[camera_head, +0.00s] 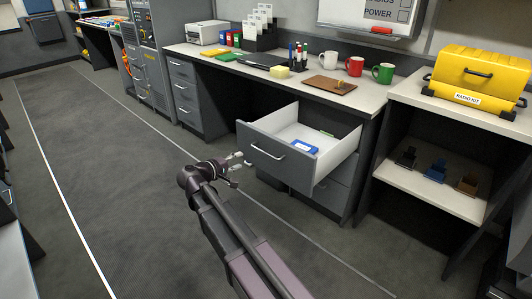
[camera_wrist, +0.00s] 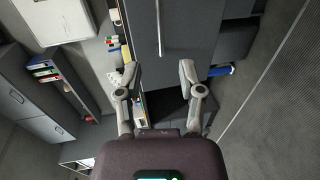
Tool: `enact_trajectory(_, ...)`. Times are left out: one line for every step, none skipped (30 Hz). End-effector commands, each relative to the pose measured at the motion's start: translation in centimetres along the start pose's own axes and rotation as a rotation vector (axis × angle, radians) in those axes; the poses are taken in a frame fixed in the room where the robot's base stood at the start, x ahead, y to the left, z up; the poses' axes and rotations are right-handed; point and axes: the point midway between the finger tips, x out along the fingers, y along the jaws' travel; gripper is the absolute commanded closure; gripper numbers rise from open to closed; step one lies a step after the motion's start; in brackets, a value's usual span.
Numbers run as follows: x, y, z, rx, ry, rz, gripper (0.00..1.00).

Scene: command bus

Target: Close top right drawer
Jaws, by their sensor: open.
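The top right drawer (camera_head: 262,158) is pulled well out of the desk's right pedestal, with a grey front and pale interior. Its bar handle (camera_head: 266,152) is on the front. My gripper (camera_head: 240,160) is open and empty, just left of the drawer front near the handle. In the wrist view, its fingers (camera_wrist: 161,72) are spread, with a grey front and its handle (camera_wrist: 160,28) ahead, apparently this drawer. I cannot tell whether the gripper touches the front.
The desktop (camera_head: 310,85) above holds mugs, a brown clipboard (camera_head: 330,86) and pens. A left drawer pedestal (camera_head: 185,95) is shut. A shelf unit (camera_head: 440,185) with a yellow radio kit (camera_head: 465,90) stands right. The floor (camera_head: 110,180) left of my arm is clear.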

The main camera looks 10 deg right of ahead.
Motion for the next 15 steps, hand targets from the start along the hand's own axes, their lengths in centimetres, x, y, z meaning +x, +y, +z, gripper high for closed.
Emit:
enact_trajectory(0.4,-0.1,0.0,0.0,-0.001,0.0,0.5)
enact_trajectory(0.7,-0.1,0.0,0.0,-0.002,0.0,0.5)
enact_trajectory(1.0,-0.1,0.0,0.0,-0.002,0.0,0.5)
enact_trajectory(1.3,-0.1,0.0,0.0,-0.002,0.0,0.5)
enact_trajectory(1.6,-0.1,0.0,0.001,-0.001,0.0,0.5)
enact_trajectory(2.1,-0.1,-0.1,0.001,-0.001,0.0,0.5)
enact_trajectory(2.5,-0.1,0.0,0.001,-0.001,0.0,0.5)
enact_trajectory(2.9,-0.1,0.0,0.001,-0.002,0.0,0.5)
enact_trajectory(3.5,-0.1,0.0,0.001,-0.002,0.0,0.5)
enact_trajectory(3.9,-0.1,-0.1,0.001,-0.002,0.0,0.5)
enact_trajectory(4.3,-0.2,-0.1,0.001,-0.001,0.0,0.5)
enact_trajectory(4.9,-0.2,-0.1,0.001,-0.001,0.0,0.5)
enact_trajectory(5.4,-0.2,0.0,0.001,-0.002,0.0,0.5)
enact_trajectory(5.9,-0.2,-0.1,0.0,-0.002,0.0,0.5)
enact_trajectory(6.4,-0.2,-0.1,0.0,-0.001,0.0,0.5)
